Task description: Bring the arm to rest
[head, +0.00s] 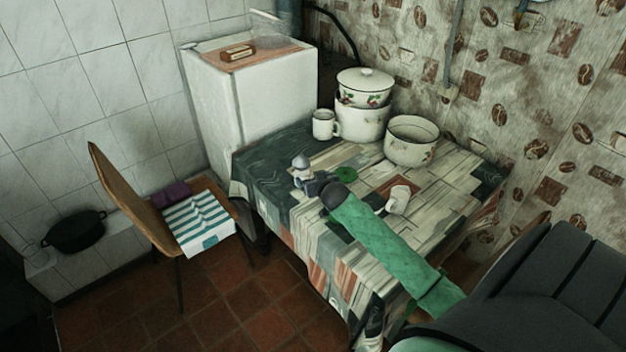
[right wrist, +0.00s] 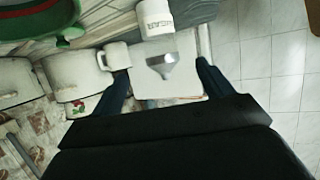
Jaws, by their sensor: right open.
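My right arm with its green forearm (head: 385,238) reaches from the lower right over the table. Its dark gripper (head: 309,184) is over the table's near left part, beside a small item with a grey domed cap (head: 300,162). In the right wrist view the two fingers of this gripper (right wrist: 165,82) are spread apart. My left gripper is in neither view.
The patterned table (head: 285,205) bears a white mug (head: 325,124), stacked pots (head: 361,122), an open pot (head: 411,141) and a small white cup (head: 397,200). A white cabinet (head: 225,110) stands behind; a chair (head: 135,205) stands left. Floor between is free.

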